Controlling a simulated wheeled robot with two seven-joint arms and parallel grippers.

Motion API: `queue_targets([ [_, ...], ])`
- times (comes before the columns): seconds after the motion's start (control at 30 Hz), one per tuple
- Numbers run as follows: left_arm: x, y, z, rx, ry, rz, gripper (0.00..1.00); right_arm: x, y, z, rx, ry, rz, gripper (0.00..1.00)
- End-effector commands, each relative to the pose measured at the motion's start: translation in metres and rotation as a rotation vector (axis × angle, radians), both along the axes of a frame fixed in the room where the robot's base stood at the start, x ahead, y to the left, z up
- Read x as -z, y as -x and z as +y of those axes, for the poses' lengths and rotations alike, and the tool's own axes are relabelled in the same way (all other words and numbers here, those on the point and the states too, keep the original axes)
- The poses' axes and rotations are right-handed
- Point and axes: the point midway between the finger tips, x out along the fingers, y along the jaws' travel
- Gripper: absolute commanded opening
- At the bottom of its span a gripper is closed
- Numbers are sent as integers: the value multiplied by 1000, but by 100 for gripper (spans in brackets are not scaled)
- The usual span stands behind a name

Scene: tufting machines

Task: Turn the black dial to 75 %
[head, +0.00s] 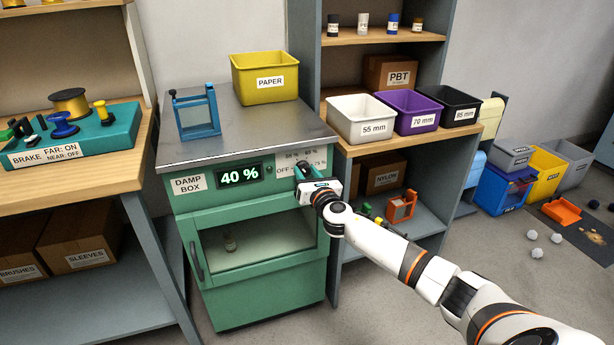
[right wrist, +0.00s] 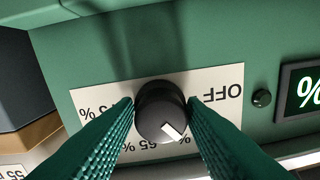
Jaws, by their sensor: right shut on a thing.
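The green damp box (head: 195,228) stands in the middle of the head view, and its display (head: 239,175) reads 40 %. My right gripper (head: 304,174) is at the upper right of its front and hides the dial there. In the right wrist view the black dial (right wrist: 160,112) sits between both fingers, which are shut on its sides. Its white mark points to the lower right of that picture, towards a label partly hidden by a finger. The upside-down plate (right wrist: 205,85) shows OFF, 65 % and a partly covered label at left. My left gripper is not in view.
A blue-framed case (head: 197,112) and a yellow PAPER bin (head: 265,78) stand on the box's top. A shelf with white (head: 361,118), purple (head: 408,111) and black bins (head: 452,105) stands close on the right. A wooden bench (head: 60,185) is on the left.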

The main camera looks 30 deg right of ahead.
Motion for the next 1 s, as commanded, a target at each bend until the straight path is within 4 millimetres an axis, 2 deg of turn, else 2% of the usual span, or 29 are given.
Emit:
queue_targets([
  [0.5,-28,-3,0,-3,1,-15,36,1,0,1,-2,-483,-116,14],
  [1.0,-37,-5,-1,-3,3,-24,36,0,0,1,1,-943,-227,14],
])
